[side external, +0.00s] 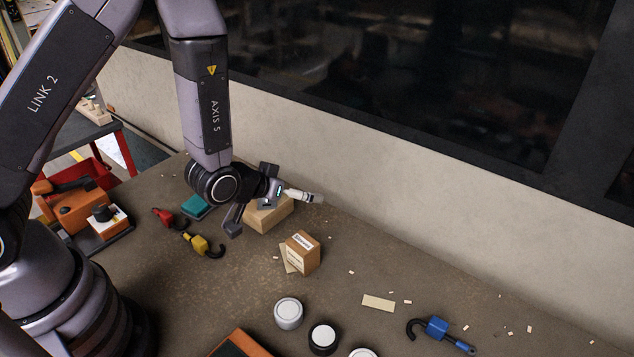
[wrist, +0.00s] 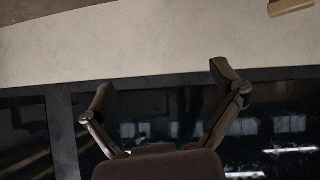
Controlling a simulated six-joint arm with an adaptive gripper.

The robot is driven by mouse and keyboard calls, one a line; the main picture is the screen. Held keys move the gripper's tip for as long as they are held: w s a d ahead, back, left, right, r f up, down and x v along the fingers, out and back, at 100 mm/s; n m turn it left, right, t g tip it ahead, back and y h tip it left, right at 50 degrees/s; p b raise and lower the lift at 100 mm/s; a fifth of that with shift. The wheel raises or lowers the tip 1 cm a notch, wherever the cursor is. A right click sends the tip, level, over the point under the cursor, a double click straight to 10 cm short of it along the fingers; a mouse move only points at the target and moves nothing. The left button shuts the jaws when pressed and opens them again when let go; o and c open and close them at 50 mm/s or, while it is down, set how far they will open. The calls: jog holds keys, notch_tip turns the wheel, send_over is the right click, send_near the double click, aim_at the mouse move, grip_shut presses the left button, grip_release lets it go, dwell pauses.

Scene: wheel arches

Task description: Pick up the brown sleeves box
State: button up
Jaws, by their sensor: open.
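A small brown box (side external: 303,253) with a white label stands upright on the bench in the side view; its print is too small to read surely. A wider, lower tan box (side external: 270,216) lies behind it to the left, partly hidden by my gripper. My gripper (side external: 251,199) is over the tan box, tilted, up and left of the labelled box. In the wrist view my gripper (wrist: 162,85) has its fingers wide apart with nothing between them. A tan block corner (wrist: 290,7) shows at the top right there; I cannot tell which box it is.
Round white-topped tins (side external: 288,313) stand in front. A blue hook (side external: 437,328) lies right, and red (side external: 168,217) and yellow (side external: 200,244) hooks lie left near a teal box (side external: 196,206). A pale wall (side external: 400,200) runs behind the bench. Small paper scraps are scattered about.

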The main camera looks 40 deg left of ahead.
jog(key=t, duration=0.1)
send_over(310, 242)
jog(key=s+a, duration=0.2)
jog(key=shift+m, duration=0.4)
notch_tip(310, 242, down, 7)
jog(key=shift+r, duration=0.2)
jog(key=shift+m+t+h, duration=0.3)
jog(key=shift+m+t, duration=0.5)
jog(key=shift+t, duration=0.1)
jog(key=s+f, duration=0.3)
jog(key=f, duration=0.1)
jog(key=shift+s+d, duration=0.1)
jog(key=shift+s, duration=0.1)
jog(key=x, duration=0.7)
jog(key=shift+w, duration=0.2)
jog(key=c, duration=1.1)
